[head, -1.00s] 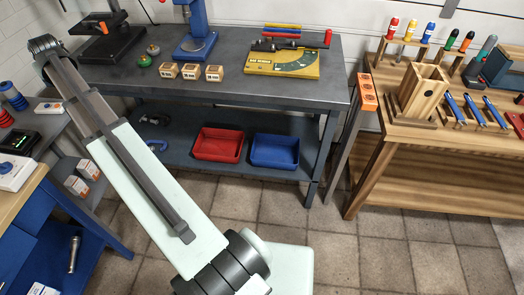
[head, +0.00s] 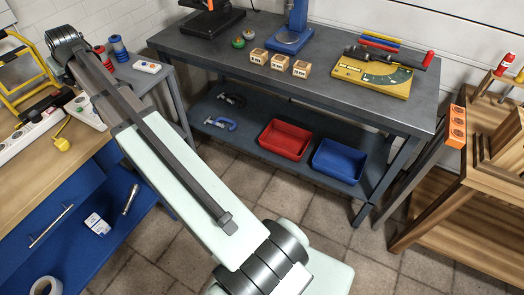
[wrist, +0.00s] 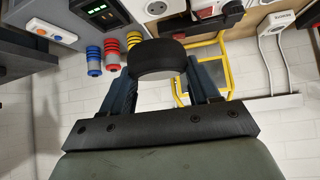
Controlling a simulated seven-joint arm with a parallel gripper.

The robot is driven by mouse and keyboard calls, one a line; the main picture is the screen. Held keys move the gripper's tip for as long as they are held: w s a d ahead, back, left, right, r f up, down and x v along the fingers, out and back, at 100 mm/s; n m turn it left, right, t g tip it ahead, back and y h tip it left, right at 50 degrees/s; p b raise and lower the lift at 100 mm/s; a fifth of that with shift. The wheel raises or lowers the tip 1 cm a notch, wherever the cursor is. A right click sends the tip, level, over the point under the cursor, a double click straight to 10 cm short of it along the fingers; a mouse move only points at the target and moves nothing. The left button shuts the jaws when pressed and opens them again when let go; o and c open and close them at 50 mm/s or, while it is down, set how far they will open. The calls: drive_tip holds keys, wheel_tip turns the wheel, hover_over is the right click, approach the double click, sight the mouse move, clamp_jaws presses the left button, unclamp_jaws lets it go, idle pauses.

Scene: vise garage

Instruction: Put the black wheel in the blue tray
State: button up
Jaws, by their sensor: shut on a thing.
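The black wheel (wrist: 158,58) is between the fingers of my gripper (wrist: 163,82) in the wrist view. The gripper is shut on it, and it is held clear of any surface. The blue tray (head: 340,160) stands on the lower shelf of the grey workbench in the head view, right of the red tray (head: 285,140). It looks empty. My gripper and the wheel do not show in the head view, where my arm stretches to the upper left, away from the tray.
The bench top (head: 330,95) overhangs the lower shelf (head: 240,135). Blue and black clamps lie left of the trays. A wooden stand (head: 480,200) is at the right.

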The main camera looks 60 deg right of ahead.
drive_tip(key=s+d+f+m+g+h, duration=0.15)
drive_tip(key=s+d+f, duration=0.25)
drive_tip(key=d+f, duration=0.55)
drive_tip(key=s+d+f+m+t+h, duration=0.1)
drive_tip(key=s+d+f+m+h, duration=0.15)
drive_tip(key=d+f, duration=0.7)
drive_tip(key=s+d+f+m+g, duration=0.1)
drive_tip(key=s+d+f, duration=0.2)
drive_tip(key=s+d, duration=0.4)
drive_tip(key=s+d+f+m+g+h, duration=0.1)
drive_tip(key=s+d+f+m, duration=0.2)
drive_tip(key=d, duration=0.5)
drive_tip(key=s+d+f, duration=0.4)
drive_tip(key=s+d, duration=0.3)
drive_tip(key=d, duration=0.1)
drive_tip(key=m+g+h, duration=0.2)
drive_tip(key=m+g, duration=0.6)
drive_tip(key=m, duration=0.2)
hover_over(341, 161)
drive_tip(key=a, duration=0.3)
drive_tip(key=f, duration=2.4)
drive_tip(key=w+f, duration=0.1)
drive_tip(key=f, duration=1.1)
drive_tip(key=shift+a+f, duration=0.2)
drive_tip(key=shift+f, duration=2.15)
